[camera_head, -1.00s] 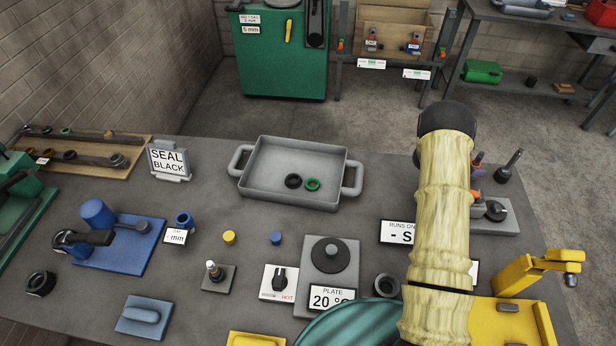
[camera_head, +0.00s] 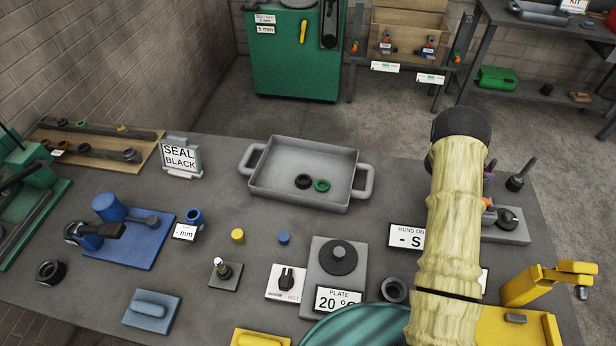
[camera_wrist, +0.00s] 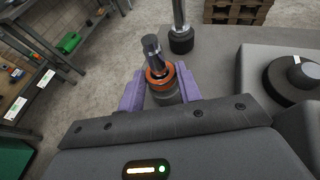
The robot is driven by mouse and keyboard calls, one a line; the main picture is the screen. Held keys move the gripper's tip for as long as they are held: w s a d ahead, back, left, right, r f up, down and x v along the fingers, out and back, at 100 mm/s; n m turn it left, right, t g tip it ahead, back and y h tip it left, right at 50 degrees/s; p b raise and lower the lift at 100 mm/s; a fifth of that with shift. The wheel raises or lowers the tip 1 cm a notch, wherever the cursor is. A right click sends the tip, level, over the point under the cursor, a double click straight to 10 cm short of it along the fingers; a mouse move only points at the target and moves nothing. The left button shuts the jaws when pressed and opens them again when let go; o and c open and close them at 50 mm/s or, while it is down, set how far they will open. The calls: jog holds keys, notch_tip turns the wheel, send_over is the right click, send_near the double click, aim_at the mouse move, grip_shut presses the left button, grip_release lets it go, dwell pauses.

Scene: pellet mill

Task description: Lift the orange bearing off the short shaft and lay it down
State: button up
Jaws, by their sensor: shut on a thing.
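The orange bearing (camera_wrist: 160,78) is a ring around a dark upright shaft (camera_wrist: 152,48) in the wrist view; the shaft's top stands above it. My gripper (camera_wrist: 160,88) has its purple fingers on either side of the bearing and is shut on it. A grey round part shows just below the bearing. In the head view my arm hides most of this spot; only a bit of orange (camera_head: 487,203) and purple shows past its right edge. I cannot tell whether the bearing has risen along the shaft.
A taller shaft with a dark foot (camera_wrist: 181,40) stands close by. A grey block with a dark knob (camera_head: 508,219) lies beside the arm. A yellow fixture (camera_head: 535,285) is at the right edge. A grey tray (camera_head: 262,179) holds a black and a green ring.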

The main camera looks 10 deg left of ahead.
notch_tip(320, 180, up, 9)
jog(key=p, duration=0.3)
jog(key=shift+r+p, duration=0.15)
jog(key=shift+p, duration=0.25)
dwell(1.6)
